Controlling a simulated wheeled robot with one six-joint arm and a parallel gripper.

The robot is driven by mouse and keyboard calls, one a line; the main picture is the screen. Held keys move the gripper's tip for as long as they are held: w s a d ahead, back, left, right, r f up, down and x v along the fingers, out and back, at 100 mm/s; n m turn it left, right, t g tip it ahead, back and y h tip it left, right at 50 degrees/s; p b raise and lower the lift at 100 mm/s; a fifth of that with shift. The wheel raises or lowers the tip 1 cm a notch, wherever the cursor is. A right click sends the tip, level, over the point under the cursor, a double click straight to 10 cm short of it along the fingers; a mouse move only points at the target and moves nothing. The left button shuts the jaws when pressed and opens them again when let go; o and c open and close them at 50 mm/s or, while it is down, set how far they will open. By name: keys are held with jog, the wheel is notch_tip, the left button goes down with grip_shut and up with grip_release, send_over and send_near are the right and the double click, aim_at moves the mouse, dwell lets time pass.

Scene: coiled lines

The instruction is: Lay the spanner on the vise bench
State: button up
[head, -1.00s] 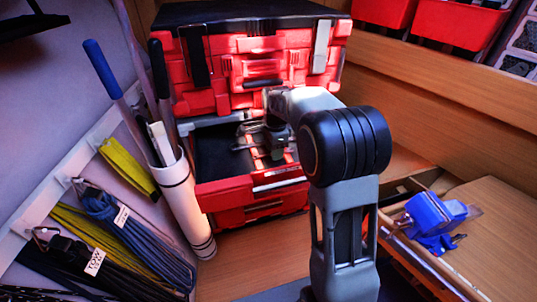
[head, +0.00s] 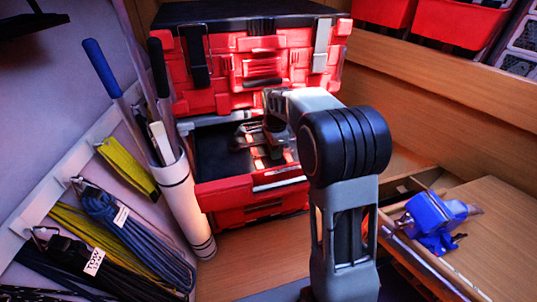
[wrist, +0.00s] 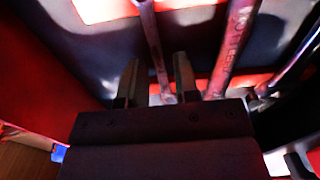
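My gripper (wrist: 157,80) points down into the open drawer (head: 230,190) of the red tool chest. Its two fingers are apart with nothing clamped between them. In the wrist view a metal spanner (wrist: 152,40) runs lengthwise, its near end showing in the gap between the fingertips; its depth below them is unclear. A second spanner with raised lettering (wrist: 234,45) lies to its right. In the head view the tools are small and partly hidden by my arm. The vise bench (head: 500,225) is at the right, with a blue vise (head: 432,215) on its left side.
Another metal tool (wrist: 293,62) lies at the right in the wrist view. A white tube (head: 185,205) with long-handled tools stands left of the chest. Coiled lines (head: 125,235) hang on the left wall. Red bins (head: 455,22) sit on a shelf upper right.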

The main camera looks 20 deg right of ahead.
grip_shut()
